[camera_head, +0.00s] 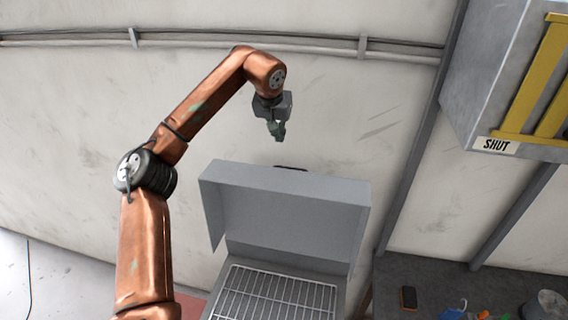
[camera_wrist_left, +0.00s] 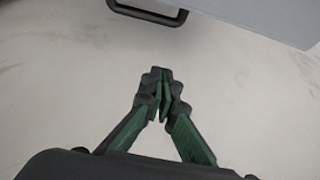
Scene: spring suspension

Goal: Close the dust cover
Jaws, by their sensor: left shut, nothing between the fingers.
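The dust cover (camera_head: 285,205) is a grey, box-like lid that stands raised over a grey unit with a wire rack (camera_head: 272,295). A dark handle (camera_head: 291,168) shows at its top edge, and in the left wrist view the handle (camera_wrist_left: 150,12) and part of the grey cover (camera_wrist_left: 255,15) show along the top. My left gripper (camera_head: 277,131) is above and behind the cover's top edge, apart from it. In the left wrist view its green-and-black fingers (camera_wrist_left: 160,85) are together, with nothing between them. My right gripper is not in view.
A grey cabinet with yellow bars (camera_head: 540,80) and a "SHUT" label hangs at upper right. A dark bench (camera_head: 430,280) at lower right holds a phone (camera_head: 408,297), small coloured items and a grey cup (camera_head: 545,305). A pale wall with pipes stands behind.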

